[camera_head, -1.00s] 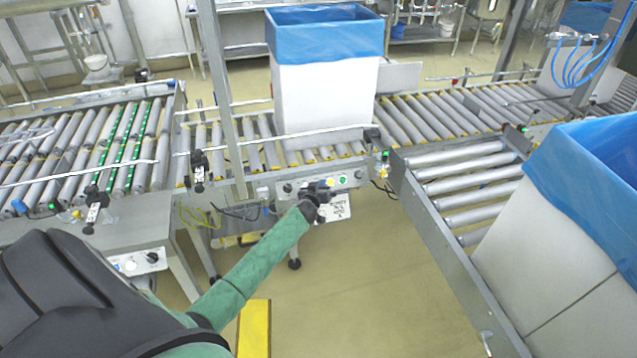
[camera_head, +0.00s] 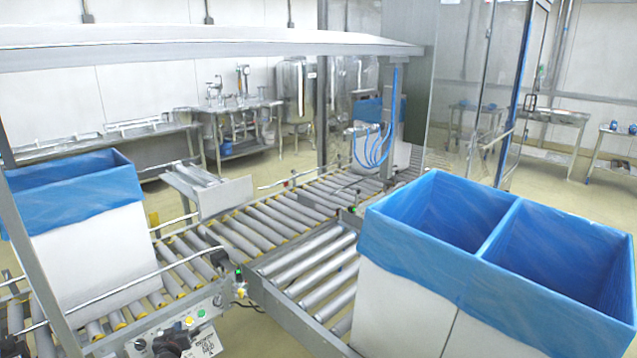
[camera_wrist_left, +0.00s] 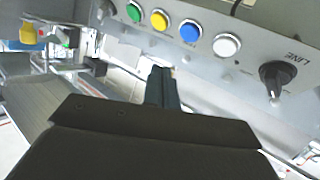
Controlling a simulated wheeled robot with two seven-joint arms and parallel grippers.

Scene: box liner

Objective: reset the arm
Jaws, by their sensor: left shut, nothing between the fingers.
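My left gripper (camera_head: 176,343) shows as a dark shape at the bottom edge of the head view, in front of the conveyor's control panel (camera_head: 140,342). In the left wrist view its fingers (camera_wrist_left: 163,86) are together and empty, just below the panel's row of buttons. The panel (camera_wrist_left: 205,55) has a green button (camera_wrist_left: 133,12), a yellow button (camera_wrist_left: 159,20), a blue button (camera_wrist_left: 190,31), a white button (camera_wrist_left: 227,45) and a black knob (camera_wrist_left: 275,78) by the word LINE. Whether the fingers touch the panel cannot be told. My right gripper is out of view.
A white box with a blue liner (camera_head: 80,190) stands on the roller conveyor (camera_head: 240,235) at the left. Two blue-lined boxes (camera_head: 430,260) stand side by side at the right. A metal post (camera_head: 35,265) rises at the left. Steel tables line the back.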

